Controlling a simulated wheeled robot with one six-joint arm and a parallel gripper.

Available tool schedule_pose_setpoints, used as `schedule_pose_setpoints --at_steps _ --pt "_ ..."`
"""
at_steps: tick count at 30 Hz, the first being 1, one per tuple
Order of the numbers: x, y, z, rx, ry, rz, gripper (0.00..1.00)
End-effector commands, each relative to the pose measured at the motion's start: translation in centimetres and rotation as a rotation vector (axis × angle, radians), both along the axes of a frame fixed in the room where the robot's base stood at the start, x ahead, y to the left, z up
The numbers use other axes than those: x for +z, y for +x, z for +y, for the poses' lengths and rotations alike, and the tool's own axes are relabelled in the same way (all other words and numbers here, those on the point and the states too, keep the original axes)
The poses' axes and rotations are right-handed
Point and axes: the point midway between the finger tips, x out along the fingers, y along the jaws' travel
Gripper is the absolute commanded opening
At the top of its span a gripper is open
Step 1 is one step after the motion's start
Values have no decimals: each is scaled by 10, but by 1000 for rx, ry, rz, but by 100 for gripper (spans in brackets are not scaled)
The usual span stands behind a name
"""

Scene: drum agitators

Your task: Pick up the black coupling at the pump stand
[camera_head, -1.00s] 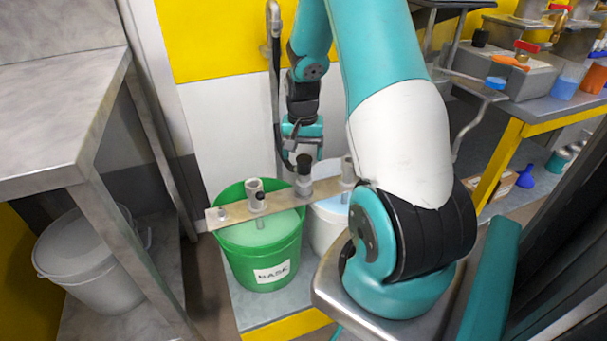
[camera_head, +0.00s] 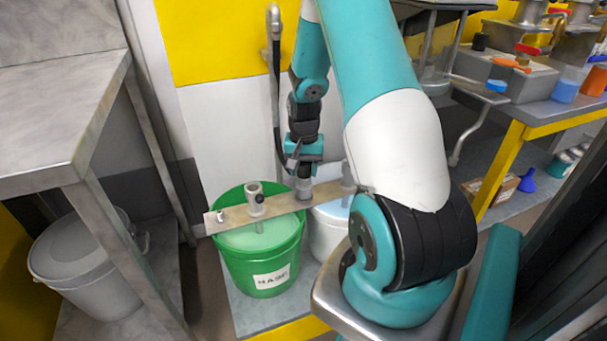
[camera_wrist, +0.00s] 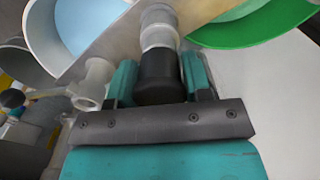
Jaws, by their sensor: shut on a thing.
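The black coupling (camera_wrist: 158,72) is a short dark cylinder on top of a pale grey post on the metal crossbar (camera_head: 229,214). In the wrist view it sits between the two teal fingers of my gripper (camera_wrist: 159,78), which is shut on it from both sides. In the head view my gripper (camera_head: 304,167) is pointed down right above the middle post, and its fingers hide most of the coupling. The coupling appears upright and still on its post. I cannot tell whether it is loose from the post.
A green labelled bucket (camera_head: 265,277) and a white bucket (camera_head: 325,236) stand under the crossbar. Other grey posts (camera_head: 254,198) rise from the bar beside my gripper. A steel table (camera_head: 60,110) is at the left, and a cluttered bench (camera_head: 545,110) at the right.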

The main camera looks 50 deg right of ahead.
Motion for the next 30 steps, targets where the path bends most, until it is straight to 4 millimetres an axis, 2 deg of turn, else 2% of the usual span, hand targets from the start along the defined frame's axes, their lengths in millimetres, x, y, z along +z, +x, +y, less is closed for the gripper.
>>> schedule_pose_setpoints --at_steps 5,11,14,24,30 --pt "3 0 0 0 0 -1 11" --pt "25 1 -1 0 -2 -4 11" --pt "46 1 -1 0 -4 -5 11" --pt "146 1 -1 0 -5 -5 11" --pt "184 1 0 0 -3 -3 11"
